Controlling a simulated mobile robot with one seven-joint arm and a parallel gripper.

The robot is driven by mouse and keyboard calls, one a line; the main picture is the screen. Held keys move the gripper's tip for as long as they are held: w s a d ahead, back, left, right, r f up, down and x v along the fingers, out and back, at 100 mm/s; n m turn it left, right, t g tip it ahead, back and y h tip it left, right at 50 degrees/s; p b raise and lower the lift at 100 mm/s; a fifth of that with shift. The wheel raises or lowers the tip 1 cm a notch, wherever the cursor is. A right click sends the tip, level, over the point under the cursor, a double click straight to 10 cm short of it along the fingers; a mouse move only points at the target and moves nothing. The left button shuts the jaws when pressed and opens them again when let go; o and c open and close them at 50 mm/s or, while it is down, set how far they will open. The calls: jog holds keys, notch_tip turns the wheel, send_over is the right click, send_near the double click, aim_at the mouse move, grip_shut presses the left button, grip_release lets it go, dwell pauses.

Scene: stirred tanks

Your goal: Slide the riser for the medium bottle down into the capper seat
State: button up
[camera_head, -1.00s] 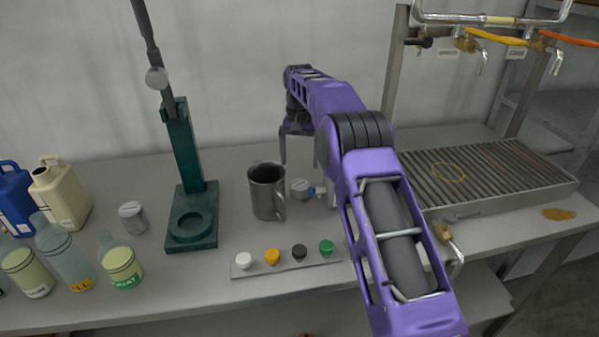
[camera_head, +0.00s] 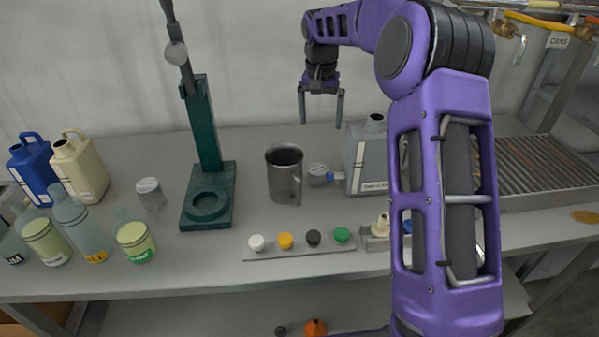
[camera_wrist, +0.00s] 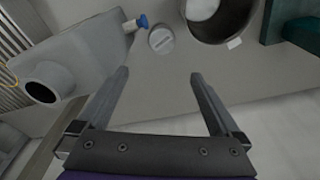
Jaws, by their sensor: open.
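The green capper (camera_head: 203,140) stands upright on the bench, left of centre. Its round seat (camera_head: 208,205) in the base looks empty. One short grey cylinder with a labelled top (camera_head: 150,193) stands left of the capper. Another (camera_head: 319,175) stands between the metal mug and the grey can, and its top shows in the wrist view (camera_wrist: 161,40). Either could be the riser; I cannot read the labels. My gripper (camera_head: 320,123) is open and empty, pointing down above the back of the bench. In the wrist view its fingers (camera_wrist: 160,75) are apart.
A metal mug (camera_head: 284,175) and a grey can (camera_head: 366,160) flank the right cylinder. A strip of small caps (camera_head: 300,248) lies in front. Bottles (camera_head: 75,225) and jugs (camera_head: 80,165) crowd the left. A slatted drain tray (camera_head: 545,165) is right.

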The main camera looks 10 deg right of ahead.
send_over(318, 169)
jog(key=f, duration=1.1)
jog(key=shift+s+d+f+b, duration=0.15)
jog(key=shift+d+f+b, duration=0.05)
jog(key=shift+f+b, duration=0.15)
jog(key=shift+a+f, duration=0.15)
jog(key=shift+f, duration=1.2)
jog(key=shift+a+f, duration=0.1)
jog(key=shift+f, duration=1.25)
